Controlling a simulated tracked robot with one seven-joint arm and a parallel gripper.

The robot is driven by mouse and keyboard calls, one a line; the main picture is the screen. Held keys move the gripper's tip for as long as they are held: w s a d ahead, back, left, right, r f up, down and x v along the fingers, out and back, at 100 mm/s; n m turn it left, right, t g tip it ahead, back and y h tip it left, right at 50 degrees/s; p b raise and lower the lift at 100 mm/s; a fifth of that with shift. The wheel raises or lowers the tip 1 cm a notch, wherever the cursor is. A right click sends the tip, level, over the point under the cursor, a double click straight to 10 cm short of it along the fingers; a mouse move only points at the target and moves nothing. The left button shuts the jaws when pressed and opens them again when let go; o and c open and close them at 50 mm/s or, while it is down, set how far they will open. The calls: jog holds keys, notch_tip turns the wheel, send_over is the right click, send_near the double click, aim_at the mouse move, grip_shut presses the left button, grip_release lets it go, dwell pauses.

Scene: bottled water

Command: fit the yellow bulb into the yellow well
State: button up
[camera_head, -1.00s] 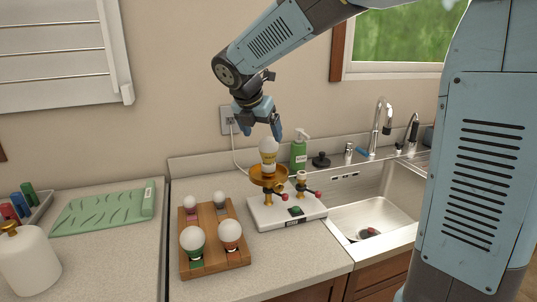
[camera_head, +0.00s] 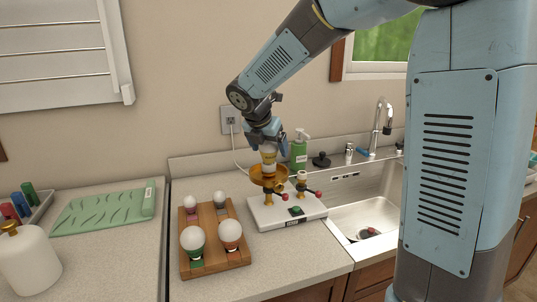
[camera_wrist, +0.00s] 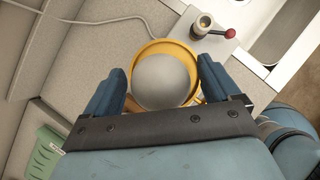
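The yellow bulb (camera_head: 268,158), white with a yellow band, stands upright at the yellow well (camera_head: 257,178), a cup on the white base (camera_head: 268,217). Its lower end is hidden by the cup, so I cannot tell how deep it sits. In the wrist view the bulb's pale dome (camera_wrist: 162,82) shows inside the yellow ring of the well (camera_wrist: 160,47). My gripper (camera_head: 270,141) is over the bulb from above, fingers on either side of the dome. In the wrist view my gripper (camera_wrist: 162,72) is open, with narrow gaps beside the dome.
A wooden block (camera_head: 213,259) with several other bulbs stands left of the base. A small socket and red-tipped levers (camera_head: 318,194) are at the well's right. A green soap bottle (camera_head: 299,152) stands behind, and the sink (camera_head: 365,215) lies right.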

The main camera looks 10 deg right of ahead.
jog(key=c, duration=1.1)
